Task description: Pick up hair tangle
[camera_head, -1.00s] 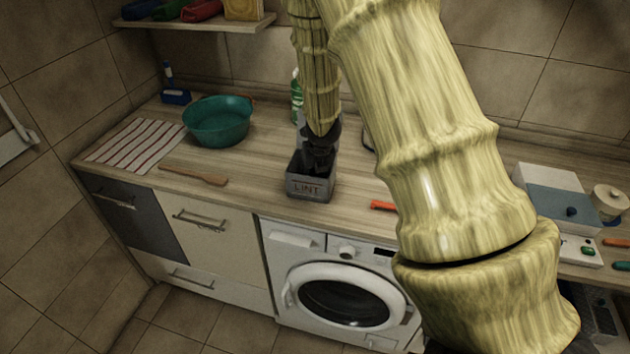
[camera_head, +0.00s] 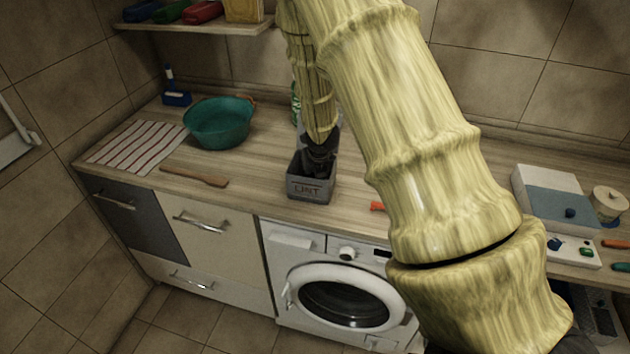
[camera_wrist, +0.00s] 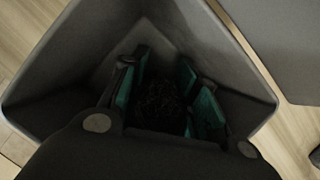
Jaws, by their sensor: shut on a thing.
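The hair tangle (camera_wrist: 159,102) is a dark, fuzzy clump between my fingers in the wrist view. My gripper (camera_wrist: 168,98) has green-faced pads on both sides of it and is shut on it. The grey lint bin (camera_wrist: 75,52) surrounds my fingers, with its walls rising around them. In the head view, the bin (camera_head: 311,188), marked LINT, stands on the counter, and my dark gripper (camera_head: 319,160) reaches down into it. The tangle is hidden there by the bin's walls.
A teal basin (camera_head: 219,122) and a striped cloth (camera_head: 137,146) lie left of the bin. A wooden paddle (camera_head: 193,176) is near the front edge. A green bottle (camera_head: 295,101) stands close behind. A white and blue box (camera_head: 551,199) is at right.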

